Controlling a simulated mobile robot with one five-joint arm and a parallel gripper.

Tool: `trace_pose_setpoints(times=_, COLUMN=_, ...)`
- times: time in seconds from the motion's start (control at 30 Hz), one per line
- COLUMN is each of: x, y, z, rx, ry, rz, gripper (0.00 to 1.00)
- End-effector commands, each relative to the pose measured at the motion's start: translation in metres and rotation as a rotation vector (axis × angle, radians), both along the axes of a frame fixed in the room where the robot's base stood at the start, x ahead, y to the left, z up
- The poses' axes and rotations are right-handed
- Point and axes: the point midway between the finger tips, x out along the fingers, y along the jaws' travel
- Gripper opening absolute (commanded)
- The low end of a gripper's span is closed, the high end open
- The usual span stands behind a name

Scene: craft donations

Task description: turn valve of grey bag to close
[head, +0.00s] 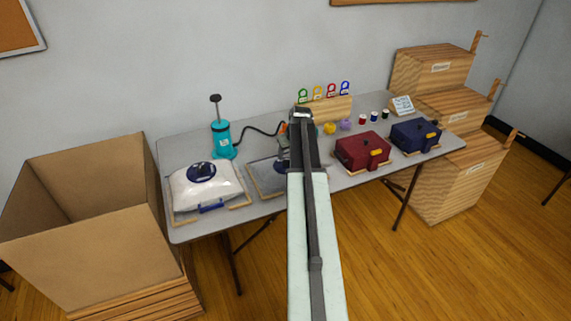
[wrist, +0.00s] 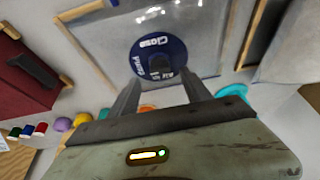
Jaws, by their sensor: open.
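The grey bag (head: 265,180) lies flat in a wooden frame on the table, partly hidden behind my arm in the head view. In the wrist view the grey bag (wrist: 205,22) fills the top middle. Its round dark blue valve (wrist: 158,50) has white lettering, with "Close" readable and other words partly covered. My gripper (wrist: 160,80) is open, its two fingers apart on either side of the valve's lower part. I cannot tell whether they touch it. In the head view my arm hides the fingertips.
A white bag (head: 205,190) with a blue valve lies left, near a teal pump (head: 222,140) with a black hose. A red box (head: 361,152) and a blue box (head: 415,136) stand right. A large cardboard box (head: 85,225) stands left.

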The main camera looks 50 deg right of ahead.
Motion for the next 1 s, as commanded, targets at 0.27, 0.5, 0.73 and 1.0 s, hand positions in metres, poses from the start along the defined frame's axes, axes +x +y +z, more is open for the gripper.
trace_pose_setpoints(times=0.27, x=0.015, y=-0.006, z=-0.040, rx=0.000, ry=0.000, rz=0.000, gripper=0.56)
trace_pose_setpoints(times=0.5, x=0.015, y=-0.005, z=-0.037, rx=0.000, ry=0.000, rz=0.001, gripper=0.51)
trace_pose_setpoints(times=0.73, x=0.015, y=-0.004, z=-0.037, rx=0.000, ry=0.000, rz=0.002, gripper=0.00)
trace_pose_setpoints(times=1.0, x=0.016, y=-0.003, z=-0.037, rx=0.001, ry=0.001, rz=-0.030, gripper=0.00)
